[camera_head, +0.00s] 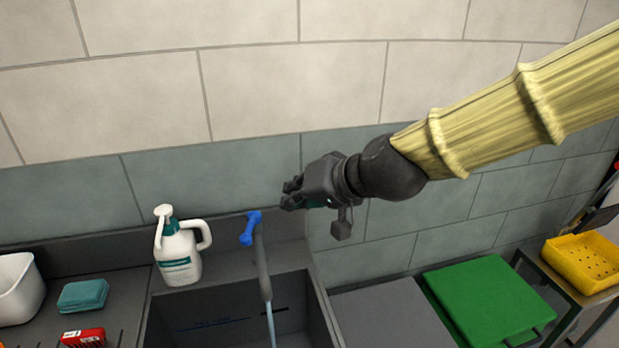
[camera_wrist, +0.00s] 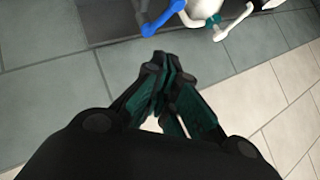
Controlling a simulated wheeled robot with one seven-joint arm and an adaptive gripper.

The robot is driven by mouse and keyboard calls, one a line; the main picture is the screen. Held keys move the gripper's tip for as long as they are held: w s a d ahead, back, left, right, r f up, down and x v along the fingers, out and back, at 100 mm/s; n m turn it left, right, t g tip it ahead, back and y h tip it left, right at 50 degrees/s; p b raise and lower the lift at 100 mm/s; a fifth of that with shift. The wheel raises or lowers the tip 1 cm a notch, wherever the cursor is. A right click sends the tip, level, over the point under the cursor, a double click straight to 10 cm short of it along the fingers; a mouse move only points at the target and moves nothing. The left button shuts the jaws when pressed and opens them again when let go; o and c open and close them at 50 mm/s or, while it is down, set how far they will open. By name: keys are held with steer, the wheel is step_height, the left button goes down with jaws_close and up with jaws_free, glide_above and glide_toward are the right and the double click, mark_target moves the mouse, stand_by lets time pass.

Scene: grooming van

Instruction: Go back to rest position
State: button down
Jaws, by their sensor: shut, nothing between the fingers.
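My gripper (camera_head: 291,194) is shut and empty, held out in front of the tiled wall, above and to the right of the sink's blue-handled tap (camera_head: 252,228). My arm reaches in from the upper right. In the wrist view my gripper's fingertips (camera_wrist: 166,62) are together. The blue tap handle (camera_wrist: 160,18) shows beyond them at the top. My gripper looks apart from the tap and the wall, touching nothing.
A white pump bottle (camera_head: 178,255) stands left of the tap behind the dark sink (camera_head: 240,320). A teal block (camera_head: 83,295), a red item (camera_head: 83,338) and a white container (camera_head: 18,288) lie further left. A green lid (camera_head: 488,300) and yellow basket (camera_head: 585,262) are at right.

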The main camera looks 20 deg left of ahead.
steer(key=s+d+f+m+g+h, duration=0.15)
steer(key=d+f, duration=0.45)
steer(key=f, duration=0.6)
steer(key=s+d+f+m+h, duration=0.15)
steer(key=d+f, duration=0.35)
steer(key=f, duration=0.7)
steer(key=d+f+m+h, duration=0.15)
steer(key=d+f, duration=0.45)
steer(key=f, duration=0.6)
steer(key=s+d+f+g+h, duration=0.3)
steer(key=s+d+f+h, duration=0.2)
steer(key=s+d+f, duration=1.5)
steer(key=s+d, duration=0.2)
steer(key=shift+s+d, duration=0.25)
steer(key=shift+s, duration=0.05)
steer(key=shift+g, duration=0.25)
